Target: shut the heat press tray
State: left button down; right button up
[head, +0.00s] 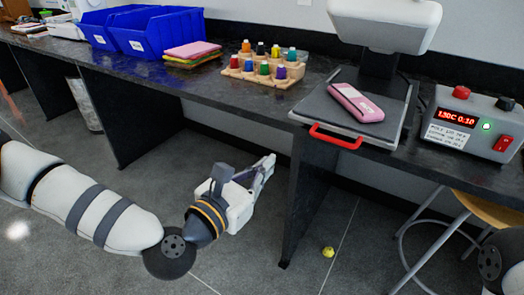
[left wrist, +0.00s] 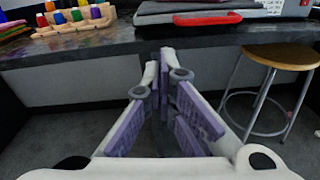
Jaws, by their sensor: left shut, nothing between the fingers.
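The heat press tray (head: 318,113) is a dark flat plate with a red front handle (head: 336,137). It sticks out over the front edge of the bench, below the raised white press head (head: 386,22). A pink pouch-like item (head: 356,102) lies on the tray. In the left wrist view the red handle (left wrist: 207,18) shows at the top, above and ahead of the fingers. My left gripper (head: 268,162) is shut and empty, in front of the bench and below its top, to the left of the handle and apart from it. My right gripper is not in view.
A control box (head: 470,122) stands right of the press. A thread spool rack (head: 265,75), folded cloths (head: 192,52) and blue bins (head: 160,30) stand left on the bench. A stool (head: 492,207) is at the right. A small yellow object (head: 328,252) lies on the floor.

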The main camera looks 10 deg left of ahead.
aim_at(296, 117)
pick_arm(q)
jog(key=shift+n+t, duration=0.4)
jog(key=shift+n, duration=0.3)
jog(key=x, duration=0.5)
jog(key=a+r+x, duration=0.1)
jog(key=x, duration=0.8)
jog(key=shift+w+a+r, duration=0.3)
jog(key=shift+w, duration=0.3)
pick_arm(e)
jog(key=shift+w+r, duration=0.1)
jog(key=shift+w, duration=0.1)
